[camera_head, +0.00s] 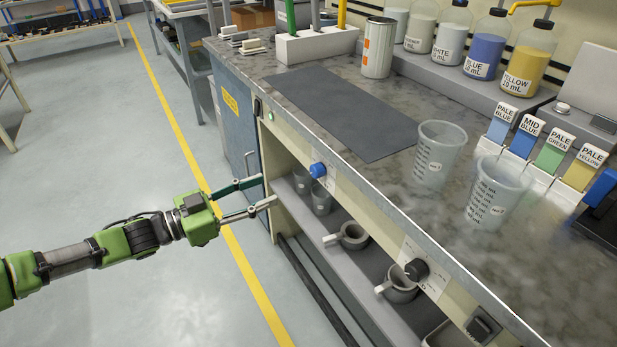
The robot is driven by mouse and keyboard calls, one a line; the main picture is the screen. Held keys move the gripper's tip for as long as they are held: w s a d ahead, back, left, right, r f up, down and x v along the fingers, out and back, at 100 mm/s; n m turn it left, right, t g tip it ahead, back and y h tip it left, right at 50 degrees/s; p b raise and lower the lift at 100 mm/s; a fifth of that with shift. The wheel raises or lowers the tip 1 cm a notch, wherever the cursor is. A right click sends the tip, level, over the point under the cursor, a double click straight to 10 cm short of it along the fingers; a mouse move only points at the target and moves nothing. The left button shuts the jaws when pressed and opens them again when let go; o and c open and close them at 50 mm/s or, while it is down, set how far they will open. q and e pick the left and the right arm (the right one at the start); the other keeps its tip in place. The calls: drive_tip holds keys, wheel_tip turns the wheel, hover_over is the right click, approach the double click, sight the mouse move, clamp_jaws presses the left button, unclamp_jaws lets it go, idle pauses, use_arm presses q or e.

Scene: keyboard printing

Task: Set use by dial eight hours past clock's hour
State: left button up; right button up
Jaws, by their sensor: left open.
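Two dials sit on the front panel of the workbench: a blue knob (318,170) and, further right and nearer, a black knob (416,270). Each has a pale plate with markings too small to read, so I cannot tell which is the use by dial. No clock shows in this view. My left gripper (268,191) reaches in from the left. It is open and empty, its two fingers pointing right at the bench's front edge, to the left of the blue knob and apart from it. My right gripper is not in view.
Under the panel, a shelf (312,219) holds cups and grey mugs. On the worktop stand two clear measuring cups (440,150), a dark mat (345,112), a can (378,48) and labelled bottles (486,48). Open floor (110,190) lies left of the bench.

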sight(313, 172)
use_arm(q)
drive_tip(key=b+x, duration=0.1)
drive_tip(key=x, duration=1)
drive_tip(key=shift+d, duration=0.3)
drive_tip(key=shift+w+d+f, duration=0.1)
drive_tip(key=shift+w+d, duration=0.4)
drive_tip(key=shift+d, duration=0.1)
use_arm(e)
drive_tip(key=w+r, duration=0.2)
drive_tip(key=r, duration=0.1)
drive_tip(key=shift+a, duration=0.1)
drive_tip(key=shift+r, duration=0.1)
use_arm(q)
drive_tip(key=c, duration=1.1)
